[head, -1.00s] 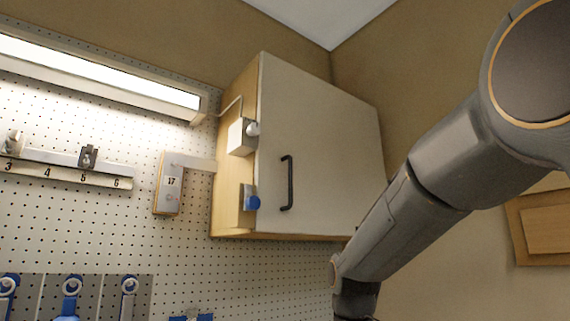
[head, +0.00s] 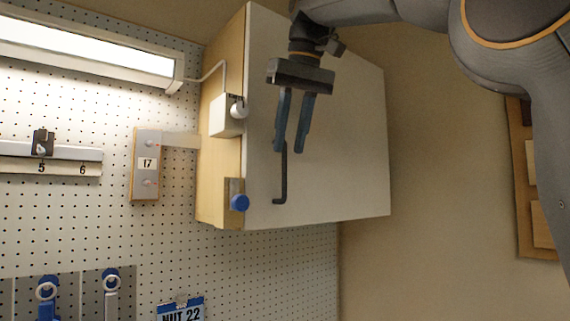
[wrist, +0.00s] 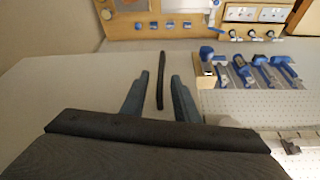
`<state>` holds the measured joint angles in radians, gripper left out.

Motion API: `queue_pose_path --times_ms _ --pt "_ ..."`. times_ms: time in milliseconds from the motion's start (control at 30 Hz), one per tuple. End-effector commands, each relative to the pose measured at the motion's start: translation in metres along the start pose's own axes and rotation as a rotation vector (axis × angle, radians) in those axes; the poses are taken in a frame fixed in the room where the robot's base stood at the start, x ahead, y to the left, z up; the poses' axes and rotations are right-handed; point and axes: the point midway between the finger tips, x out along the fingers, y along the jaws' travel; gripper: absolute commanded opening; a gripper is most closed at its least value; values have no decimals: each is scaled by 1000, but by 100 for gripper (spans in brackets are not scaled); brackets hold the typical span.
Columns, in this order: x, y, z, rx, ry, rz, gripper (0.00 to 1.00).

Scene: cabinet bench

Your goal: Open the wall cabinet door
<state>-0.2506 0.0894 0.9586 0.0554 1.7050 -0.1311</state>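The wall cabinet door (head: 345,150) is a pale panel on a wooden cabinet and looks shut. Its dark bar handle (head: 283,185) runs upright near the door's left edge; its upper part is hidden behind my gripper in the head view. My gripper (head: 290,150) points down in front of the door, its two blue-grey fingers apart. In the wrist view, the handle (wrist: 160,80) shows between and beyond the fingertips of my gripper (wrist: 160,85). I cannot tell whether either finger touches it.
A white box with a round knob (head: 228,115) and a blue knob (head: 239,202) sit on the cabinet's left side. A box marked 17 (head: 146,165) is on the pegboard (head: 90,225). Open space lies right of the cabinet.

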Motion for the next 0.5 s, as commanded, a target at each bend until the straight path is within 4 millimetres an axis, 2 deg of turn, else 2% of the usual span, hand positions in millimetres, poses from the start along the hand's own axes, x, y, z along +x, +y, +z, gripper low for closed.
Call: queue_pose_path --times_ms 300,500 --pt "47 -2 0 -2 -2 -1 28" --pt "63 0 0 0 0 0 28"
